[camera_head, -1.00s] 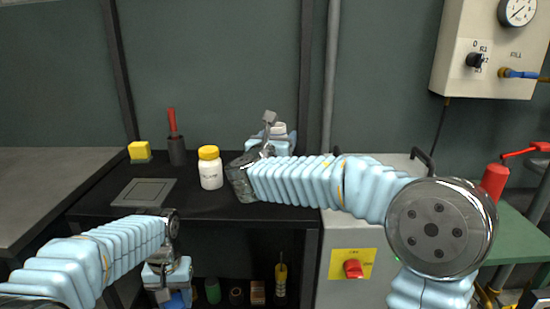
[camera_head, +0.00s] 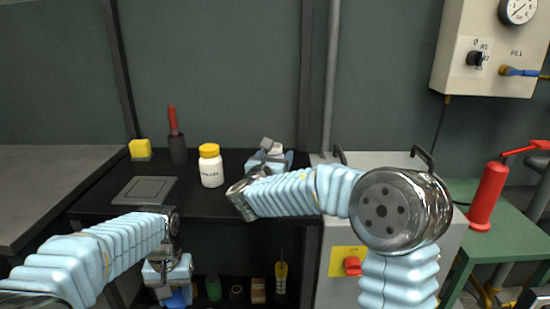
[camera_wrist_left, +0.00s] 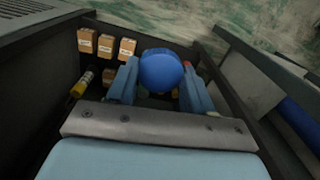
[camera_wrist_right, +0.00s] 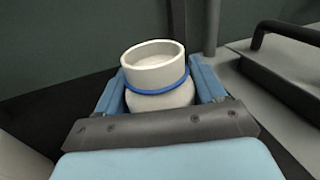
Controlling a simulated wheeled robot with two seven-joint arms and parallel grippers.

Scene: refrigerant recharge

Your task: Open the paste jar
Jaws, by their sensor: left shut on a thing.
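A white open-topped jar (camera_wrist_right: 155,75) with a blue ring around its neck stands between the fingers of my right gripper (camera_wrist_right: 158,85). The fingers flank it closely; whether they press on it I cannot tell. In the head view the jar's white top (camera_head: 277,148) shows low over the back right of the black bench (camera_head: 140,210), and its base is hidden. My left gripper (camera_wrist_left: 160,80) is shut on a round blue lid (camera_wrist_left: 160,70) below bench-top height, in front of the lower shelf. The lid also shows in the head view (camera_head: 178,298).
A yellow-capped white bottle (camera_head: 211,168), a red-handled tool in a dark holder (camera_head: 177,150) and a yellow block (camera_head: 140,149) stand on the bench. A grey machine (camera_head: 385,165) borders it at right. Several small boxes (camera_wrist_left: 88,40) sit on the shelf below.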

